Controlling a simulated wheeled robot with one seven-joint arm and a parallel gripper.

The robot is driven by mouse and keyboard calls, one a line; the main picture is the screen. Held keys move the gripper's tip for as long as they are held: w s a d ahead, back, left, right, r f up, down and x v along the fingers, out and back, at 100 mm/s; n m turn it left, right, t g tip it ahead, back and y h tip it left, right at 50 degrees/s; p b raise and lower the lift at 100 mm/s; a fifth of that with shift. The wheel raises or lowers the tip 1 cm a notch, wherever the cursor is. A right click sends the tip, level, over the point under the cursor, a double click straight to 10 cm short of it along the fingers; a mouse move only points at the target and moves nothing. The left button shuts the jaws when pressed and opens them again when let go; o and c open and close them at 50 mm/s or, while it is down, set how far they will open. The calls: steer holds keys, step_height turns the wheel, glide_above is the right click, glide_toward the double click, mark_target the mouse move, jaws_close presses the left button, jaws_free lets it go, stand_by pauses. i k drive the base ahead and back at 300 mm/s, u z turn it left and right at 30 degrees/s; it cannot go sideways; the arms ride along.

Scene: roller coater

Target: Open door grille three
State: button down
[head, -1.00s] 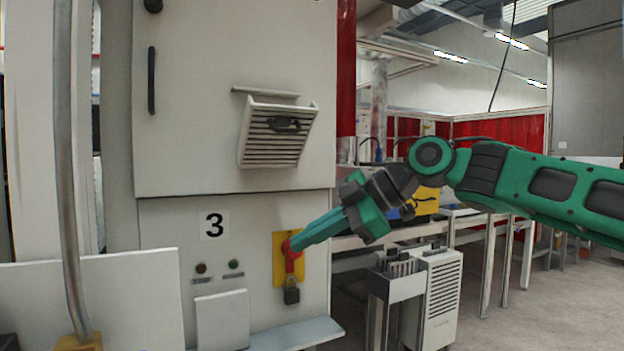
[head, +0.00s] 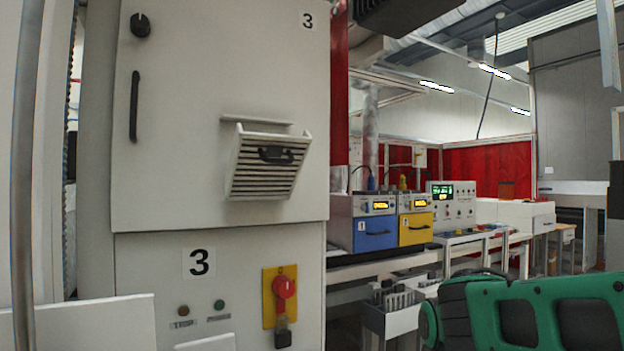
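The door grille (head: 264,176) on the upper cabinet door (head: 185,120) is a louvred white panel. It is tilted out at its top, with a dark handle (head: 277,155) across it. The door carries a label "3" at its top right. A larger "3" label (head: 199,263) is on the panel below. My gripper is not in view. Only a green and black part of my arm shows at the lower right, apart from the grille.
A red rotary switch (head: 284,287) on a yellow plate, with a padlock (head: 283,333), is below the grille. A vertical pole (head: 24,170) is at the far left.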

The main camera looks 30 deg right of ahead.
mark_target(263, 166)
steer(key=z, duration=0.05)
steer(key=k, duration=0.95)
steer(key=u, duration=0.5)
